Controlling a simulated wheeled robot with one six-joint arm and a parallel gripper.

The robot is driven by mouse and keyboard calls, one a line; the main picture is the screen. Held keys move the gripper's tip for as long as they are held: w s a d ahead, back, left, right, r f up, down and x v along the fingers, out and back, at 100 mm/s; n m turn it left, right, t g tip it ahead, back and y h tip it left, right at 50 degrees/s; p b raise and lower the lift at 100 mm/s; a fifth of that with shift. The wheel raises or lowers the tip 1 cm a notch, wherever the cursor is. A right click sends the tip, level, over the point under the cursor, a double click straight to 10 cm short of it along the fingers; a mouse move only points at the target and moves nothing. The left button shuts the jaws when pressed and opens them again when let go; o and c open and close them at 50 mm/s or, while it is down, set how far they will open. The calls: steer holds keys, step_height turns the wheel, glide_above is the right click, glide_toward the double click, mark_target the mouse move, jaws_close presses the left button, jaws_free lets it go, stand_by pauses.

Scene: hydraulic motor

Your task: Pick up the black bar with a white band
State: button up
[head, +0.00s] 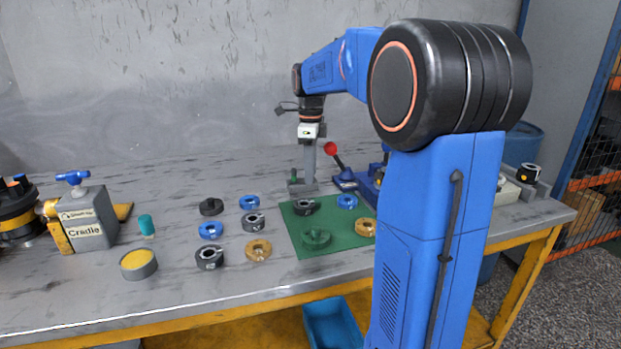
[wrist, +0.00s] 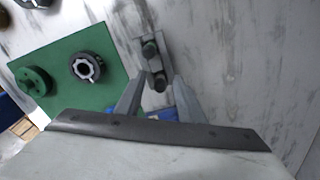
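I cannot pick out a black bar with a white band for certain. In the wrist view a narrow grey block (wrist: 140,28) holds short dark, greenish-tipped pegs (wrist: 150,48); no white band shows on them. My gripper (wrist: 160,77) is open, its two fingers apart on either side of the near peg, with no object seen held. In the head view my gripper (head: 309,180) points down at the grey block (head: 297,190), behind the green mat. At the bench's right end a black piece with a white part (head: 529,172) sits by a grey holder.
A blue fixture with a red-knobbed lever (head: 331,149) stands close right of my gripper. A grey cradle block (head: 88,218) is at left. Bare bench lies behind the rings.

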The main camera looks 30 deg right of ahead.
steer(key=shift+c, duration=0.7)
jaws_close()
step_height(320, 180, up, 10)
steer(key=shift+f, duration=0.1)
steer(key=shift+r, duration=0.4)
steer(key=shift+r, duration=1.35)
steer(key=shift+s, duration=0.1)
